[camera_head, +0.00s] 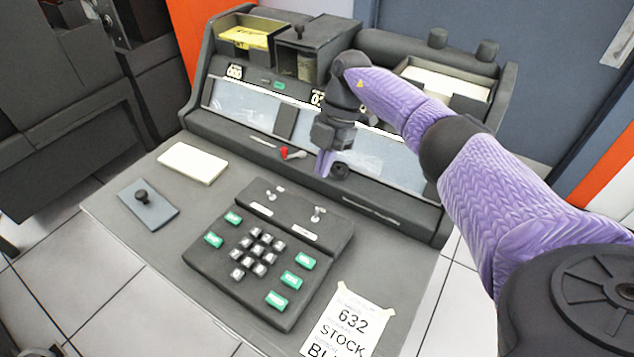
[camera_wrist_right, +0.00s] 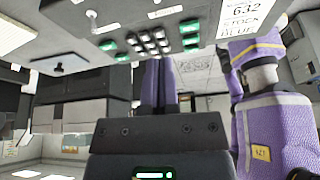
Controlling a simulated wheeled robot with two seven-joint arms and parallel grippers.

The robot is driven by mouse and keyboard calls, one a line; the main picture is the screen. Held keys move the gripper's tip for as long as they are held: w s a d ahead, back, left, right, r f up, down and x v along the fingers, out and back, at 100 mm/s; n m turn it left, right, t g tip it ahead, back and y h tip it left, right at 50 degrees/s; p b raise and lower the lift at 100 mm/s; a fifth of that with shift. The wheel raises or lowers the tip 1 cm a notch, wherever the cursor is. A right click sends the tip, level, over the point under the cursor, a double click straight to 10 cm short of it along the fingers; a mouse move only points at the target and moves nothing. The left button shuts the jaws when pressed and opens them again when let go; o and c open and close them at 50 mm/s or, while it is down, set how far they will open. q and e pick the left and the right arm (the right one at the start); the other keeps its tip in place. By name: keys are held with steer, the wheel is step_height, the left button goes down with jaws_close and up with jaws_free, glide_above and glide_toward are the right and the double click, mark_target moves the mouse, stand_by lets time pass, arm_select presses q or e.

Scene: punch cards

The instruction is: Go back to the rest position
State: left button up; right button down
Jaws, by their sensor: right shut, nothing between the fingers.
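My right gripper (camera_head: 326,163) is shut and empty. It hangs in front of the machine's sloping front panel, beyond the keypad unit (camera_head: 262,250) and beside a small red lever (camera_head: 291,153); I cannot tell whether it touches anything. In the right wrist view the two purple fingers (camera_wrist_right: 159,88) are together, with the keypad (camera_wrist_right: 150,40) seen past them. My right arm comes in from the right side of the head view. My left gripper does not show in either view.
The grey machine (camera_head: 375,202) stands on a desk. On it are a stack of cream cards (camera_head: 192,163), a grey plate with a knob (camera_head: 147,204) and a taped paper reading 632 STOCK (camera_head: 346,325). Yellow cards (camera_head: 244,37) sit in a tray at the top left. A dark cabinet is at left.

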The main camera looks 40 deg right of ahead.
steer(key=shift+v, duration=0.8)
